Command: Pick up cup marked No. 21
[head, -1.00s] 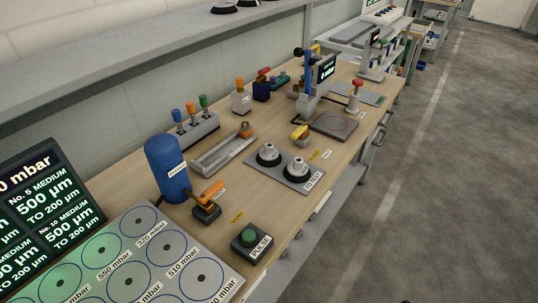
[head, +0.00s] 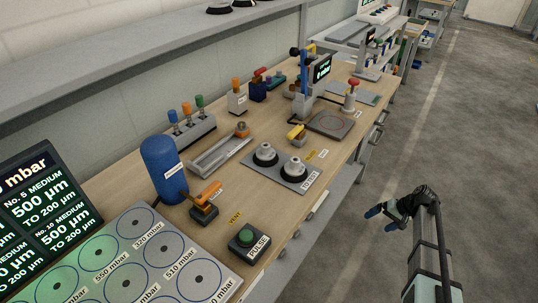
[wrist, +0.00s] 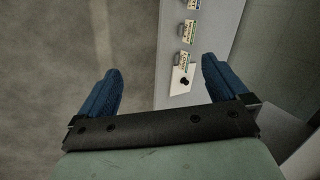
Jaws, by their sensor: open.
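No cup with a readable No. 21 mark shows. Two grey cups with dark rims, the far one (head: 265,154) and the near one (head: 294,169), stand on a grey plate (head: 281,179) on the bench; I cannot read a number on them. More dark cups (head: 218,9) sit partly cut off on the upper shelf. My gripper (head: 381,222) is over the floor right of the bench, apart from all cups. In the wrist view my gripper (wrist: 161,68) has its blue fingers wide apart with nothing between them.
The wrist view shows a grey surface (wrist: 215,35) with small labelled parts. The floor (head: 455,130) is clear.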

